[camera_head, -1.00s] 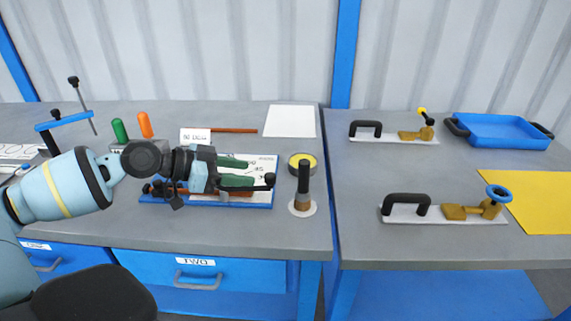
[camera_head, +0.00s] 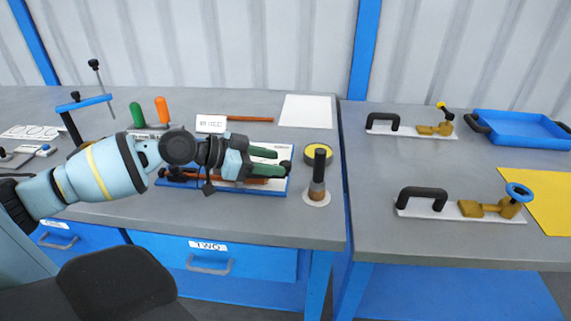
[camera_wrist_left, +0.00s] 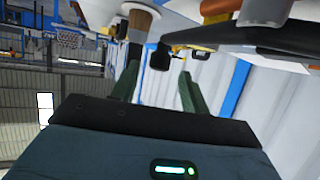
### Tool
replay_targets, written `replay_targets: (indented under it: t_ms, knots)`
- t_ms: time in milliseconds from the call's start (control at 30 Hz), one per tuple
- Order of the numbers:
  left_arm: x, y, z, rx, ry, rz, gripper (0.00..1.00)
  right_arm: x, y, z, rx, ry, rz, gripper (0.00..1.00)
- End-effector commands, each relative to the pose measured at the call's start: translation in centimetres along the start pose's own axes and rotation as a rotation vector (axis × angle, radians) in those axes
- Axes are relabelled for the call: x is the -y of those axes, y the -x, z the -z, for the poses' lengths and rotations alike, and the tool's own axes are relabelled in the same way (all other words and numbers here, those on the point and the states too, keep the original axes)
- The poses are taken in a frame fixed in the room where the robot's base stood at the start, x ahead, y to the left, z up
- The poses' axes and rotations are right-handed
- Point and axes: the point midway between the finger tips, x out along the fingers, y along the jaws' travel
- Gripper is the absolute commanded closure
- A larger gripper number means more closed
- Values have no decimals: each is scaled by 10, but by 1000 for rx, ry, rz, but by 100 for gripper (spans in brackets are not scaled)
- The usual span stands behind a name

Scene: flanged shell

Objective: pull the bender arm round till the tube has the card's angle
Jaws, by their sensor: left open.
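The bender is a blue base (camera_head: 215,185) with a white top plate on the left bench. A brown-red tube (camera_head: 178,176) lies along it, partly hidden behind my gripper. The bender arm's black knob (camera_head: 287,166) is at the base's right end. My left gripper (camera_head: 276,162) is open, its green fingers reaching over the plate towards the knob. In the left wrist view the black knob (camera_wrist_left: 160,58) shows between and just beyond the fingertips (camera_wrist_left: 160,75), not clasped. A small white card (camera_head: 210,123) stands behind the bender; its lettering is too small to read surely. My right gripper is out of view.
A dark-handled brush (camera_head: 318,180) stands right of the bender, near a yellow-topped round tin (camera_head: 318,154). Orange (camera_head: 162,110) and green (camera_head: 137,115) handles stand behind my arm. Another brown-red rod (camera_head: 250,119) lies behind. A white sheet (camera_head: 306,111) lies at the back.

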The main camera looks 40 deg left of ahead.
Motion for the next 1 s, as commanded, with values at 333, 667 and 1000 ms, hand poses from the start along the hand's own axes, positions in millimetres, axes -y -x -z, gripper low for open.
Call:
replay_targets:
  t_ms: [333,667,1000]
  knots:
    - [0,-28,2,-3,-1,-1,55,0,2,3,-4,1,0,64]
    - [-1,-40,1,0,-2,-2,55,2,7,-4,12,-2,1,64]
    - [-1,-40,1,0,-2,-2,73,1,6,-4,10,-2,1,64]
